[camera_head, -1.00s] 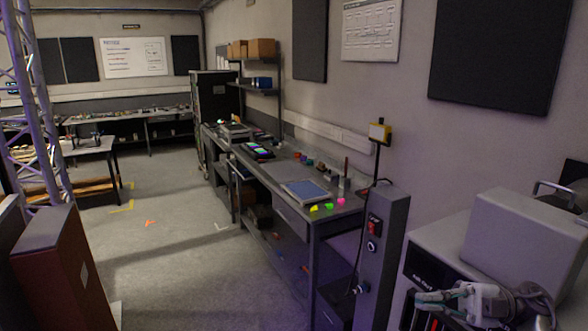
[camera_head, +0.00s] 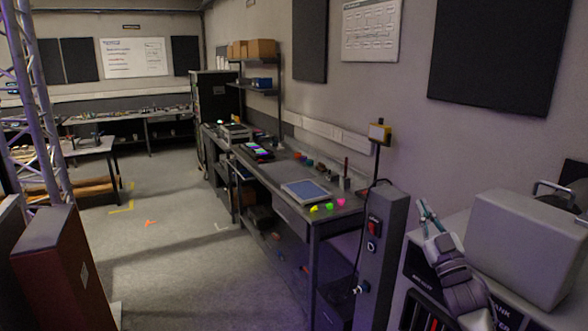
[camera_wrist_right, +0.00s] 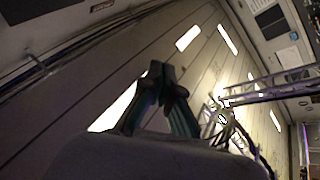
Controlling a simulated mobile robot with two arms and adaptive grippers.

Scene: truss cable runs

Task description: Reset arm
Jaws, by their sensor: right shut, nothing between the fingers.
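My right gripper (camera_head: 426,208) is at the lower right of the head view. Its slim teal fingers point up, in front of the wall and left of a large grey box. It is shut and empty. In the right wrist view the dark green fingers (camera_wrist_right: 162,78) come together at their tips, with nothing held between them. Behind them are the ceiling and its bright light strips. My left gripper does not show.
A grey post (camera_head: 383,240) with a red switch stands left of my right arm. The large grey box (camera_head: 525,245) is close on its right. A long workbench (camera_head: 300,209) with small items runs along the wall.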

